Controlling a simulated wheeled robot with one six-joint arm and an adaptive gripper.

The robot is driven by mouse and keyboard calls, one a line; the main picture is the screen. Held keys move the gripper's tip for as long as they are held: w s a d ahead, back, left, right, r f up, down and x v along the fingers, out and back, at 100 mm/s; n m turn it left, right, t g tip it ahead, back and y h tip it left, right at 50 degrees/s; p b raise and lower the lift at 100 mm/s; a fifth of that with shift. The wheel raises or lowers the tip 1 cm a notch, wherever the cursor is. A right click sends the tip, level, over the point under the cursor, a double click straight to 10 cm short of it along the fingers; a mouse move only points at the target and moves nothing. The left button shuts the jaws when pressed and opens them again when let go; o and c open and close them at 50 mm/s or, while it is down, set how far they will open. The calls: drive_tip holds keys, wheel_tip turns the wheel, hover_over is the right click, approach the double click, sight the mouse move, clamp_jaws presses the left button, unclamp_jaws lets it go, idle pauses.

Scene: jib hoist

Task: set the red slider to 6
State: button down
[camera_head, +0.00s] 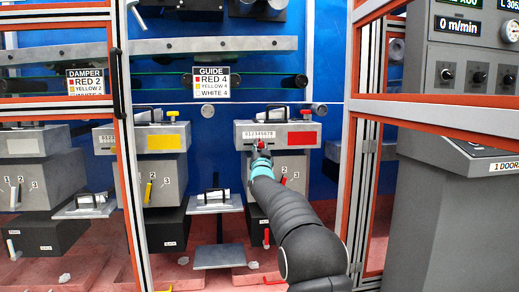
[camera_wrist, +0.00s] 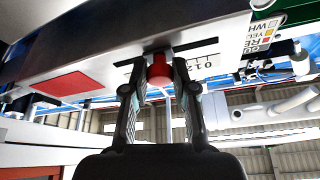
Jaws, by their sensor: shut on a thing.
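The red-marked slider unit (camera_head: 246,144) is a grey box with a white 0-to-8 scale and a red patch, at the centre right of the head view. Its red slider knob (camera_wrist: 160,72) sits in a slot below the scale. My gripper (camera_head: 262,155) reaches up from below and is shut on this knob. In the wrist view my gripper (camera_wrist: 161,85) has one finger on each side of it. Only the first digits of the scale (camera_wrist: 207,62) show clearly there. I cannot read exactly which number the knob stands at.
A yellow-marked slider unit (camera_head: 167,142) stands to the left, behind an orange-edged frame post (camera_head: 128,170). A GUIDE sign (camera_head: 211,83) above reads red 4, yellow 4, white 4. A grey console (camera_head: 450,190) and another frame post (camera_head: 360,150) close in the right side.

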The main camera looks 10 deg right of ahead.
drive_tip(key=d+b, duration=0.1)
drive_tip(key=d, duration=0.1)
drive_tip(key=shift+d, duration=0.3)
drive_tip(key=shift+a, duration=0.15)
drive_tip(key=c, duration=0.9)
unclamp_jaws()
drive_tip(key=v, duration=1.2)
